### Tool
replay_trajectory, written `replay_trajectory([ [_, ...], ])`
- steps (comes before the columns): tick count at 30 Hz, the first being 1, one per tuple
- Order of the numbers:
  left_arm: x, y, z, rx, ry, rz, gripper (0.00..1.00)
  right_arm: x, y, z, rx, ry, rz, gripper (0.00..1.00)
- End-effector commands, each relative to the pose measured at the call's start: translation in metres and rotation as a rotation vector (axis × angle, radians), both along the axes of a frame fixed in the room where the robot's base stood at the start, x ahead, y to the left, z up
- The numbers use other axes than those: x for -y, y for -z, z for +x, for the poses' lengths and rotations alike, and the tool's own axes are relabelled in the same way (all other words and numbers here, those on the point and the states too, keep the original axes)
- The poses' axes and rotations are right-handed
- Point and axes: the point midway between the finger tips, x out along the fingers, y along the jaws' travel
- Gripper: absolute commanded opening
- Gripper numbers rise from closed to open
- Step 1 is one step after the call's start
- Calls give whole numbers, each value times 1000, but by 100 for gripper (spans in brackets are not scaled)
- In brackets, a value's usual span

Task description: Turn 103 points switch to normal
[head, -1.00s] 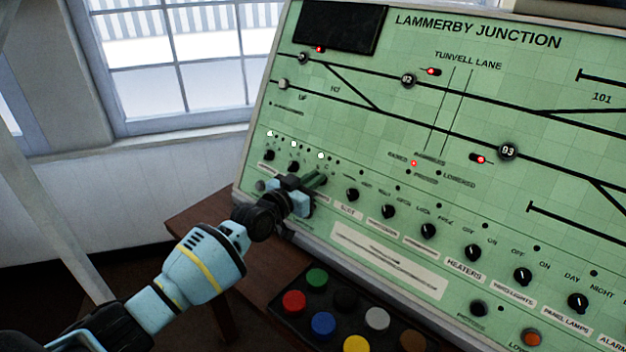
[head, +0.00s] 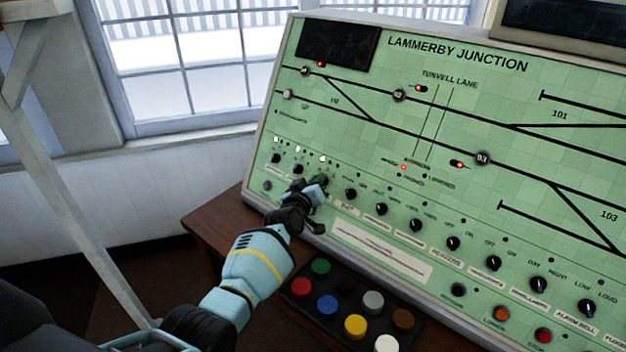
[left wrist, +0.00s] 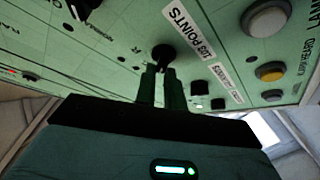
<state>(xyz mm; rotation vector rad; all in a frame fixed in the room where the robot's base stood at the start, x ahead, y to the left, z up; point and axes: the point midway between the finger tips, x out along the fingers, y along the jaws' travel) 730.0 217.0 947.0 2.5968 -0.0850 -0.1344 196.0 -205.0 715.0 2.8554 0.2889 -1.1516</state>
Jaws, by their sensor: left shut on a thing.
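The green control panel (head: 470,130), headed Lammerby Junction, stands tilted before me. My left gripper (head: 322,183) is at its lower left part, at the row of black knobs. In the left wrist view, the two fingers of my left gripper (left wrist: 158,80) are shut on a black rotary knob (left wrist: 163,53). The label beside this knob, 103 POINTS (left wrist: 187,30), shows tilted. In the head view my gripper hides this knob. Which way its pointer faces cannot be told. My right gripper is not in view.
More black knobs run along the row to the right, the nearest one (head: 351,194) close to my gripper. A black box of coloured buttons (head: 338,290) lies on the brown desk (head: 215,222) below. A window (head: 180,60) is behind at the left.

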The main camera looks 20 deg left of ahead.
Motion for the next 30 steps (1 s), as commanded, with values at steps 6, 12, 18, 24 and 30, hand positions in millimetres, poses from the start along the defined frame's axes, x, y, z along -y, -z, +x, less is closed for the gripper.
replay_trajectory([
  [6, 2, -5, 1, -31, -50, -94, 0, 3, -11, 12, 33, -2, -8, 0],
  [12, 1, -2, 1, -49, -76, -136, 0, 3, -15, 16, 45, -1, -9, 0],
  [18, 0, -1, 1, -55, -83, -148, 0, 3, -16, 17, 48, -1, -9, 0],
  [24, 0, -1, 1, -54, -83, -148, 0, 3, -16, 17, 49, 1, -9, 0],
  [30, 0, -1, 1, -54, -83, -147, 25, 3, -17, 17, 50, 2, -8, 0],
])
